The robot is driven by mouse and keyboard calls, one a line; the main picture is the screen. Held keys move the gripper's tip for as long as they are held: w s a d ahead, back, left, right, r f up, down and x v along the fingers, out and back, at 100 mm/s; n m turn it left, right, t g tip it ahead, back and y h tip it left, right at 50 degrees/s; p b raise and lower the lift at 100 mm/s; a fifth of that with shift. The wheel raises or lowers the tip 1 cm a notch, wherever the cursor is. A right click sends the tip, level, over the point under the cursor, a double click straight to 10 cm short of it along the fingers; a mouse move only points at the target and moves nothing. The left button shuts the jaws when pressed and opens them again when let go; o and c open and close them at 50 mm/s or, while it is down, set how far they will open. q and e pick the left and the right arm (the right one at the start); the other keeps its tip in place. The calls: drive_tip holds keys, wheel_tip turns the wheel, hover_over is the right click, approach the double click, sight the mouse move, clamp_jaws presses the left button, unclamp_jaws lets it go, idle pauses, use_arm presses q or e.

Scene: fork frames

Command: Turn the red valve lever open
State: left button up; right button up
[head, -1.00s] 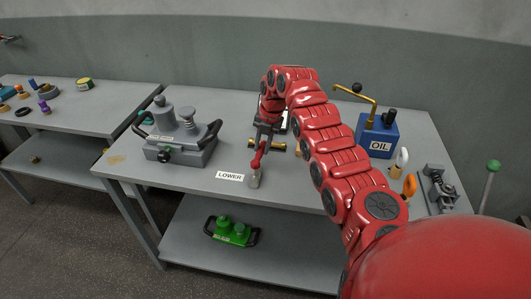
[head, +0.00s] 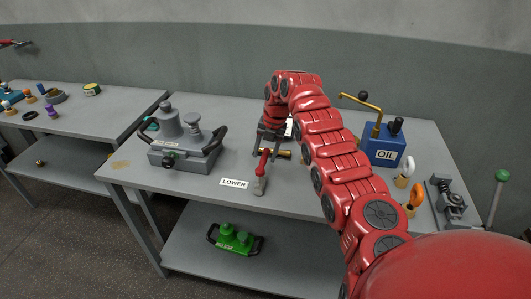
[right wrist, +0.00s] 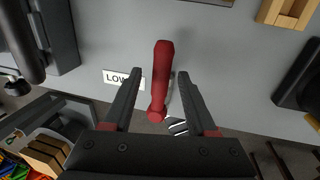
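The red valve lever (head: 263,161) stands up, slightly tilted, from a small grey valve body (head: 259,187) near the front edge of the middle table, beside a "LOWER" label (head: 234,183). My right gripper (head: 270,146) is above and just behind the lever in the head view. In the right wrist view the red lever (right wrist: 161,70) runs lengthwise between the two spread fingers of my right gripper (right wrist: 158,78), with a gap showing on each side. The gripper looks open. The valve body is mostly hidden there. My left gripper is not in view.
A grey two-handled device (head: 185,145) stands left of the lever. A blue OIL can (head: 383,145) and a clamp (head: 448,197) are to the right. A green device (head: 235,239) sits on the lower shelf.

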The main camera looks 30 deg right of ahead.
drive_tip(key=shift+d+r, duration=0.15)
drive_tip(key=shift+r, duration=0.35)
wheel_tip(320, 180, up, 16)
drive_tip(key=s+d+p, duration=0.2)
drive_tip(key=p, duration=0.1)
drive_tip(key=shift+s+d, duration=0.15)
drive_tip(key=shift+f, duration=0.1)
